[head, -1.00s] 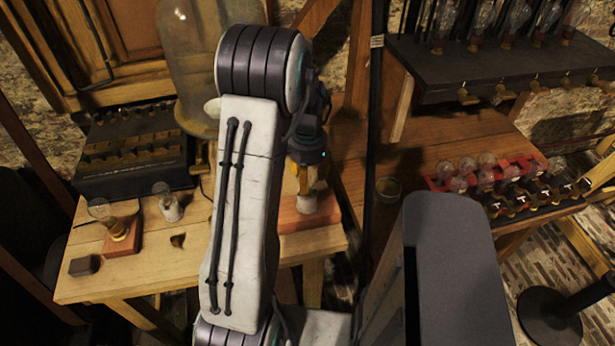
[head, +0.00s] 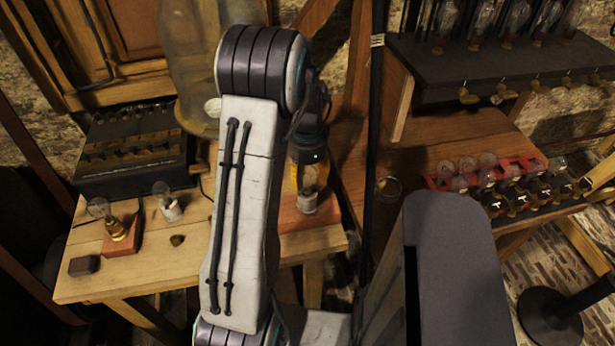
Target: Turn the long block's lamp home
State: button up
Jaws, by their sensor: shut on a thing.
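The long block (head: 293,219) is a reddish-brown wooden block near the right end of the wooden table, partly hidden behind my arm. Its lamp (head: 308,204) has a pale grey base and stands about upright on the block; its glass is mostly hidden between my yellow fingers. My gripper (head: 309,184) points down over the block and is shut on the lamp. How far the lamp is seated cannot be seen.
On the table's left are a bulb on a small wooden block (head: 122,243), a loose small bulb (head: 168,204), a dark block (head: 84,265) and a black switch box (head: 135,160). A big glass jar (head: 195,60) stands behind. At right is a red bulb rack (head: 440,186).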

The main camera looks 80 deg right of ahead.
jog(key=shift+m, duration=0.6)
jog(key=o, duration=1.4)
jog(key=shift+c, duration=0.2)
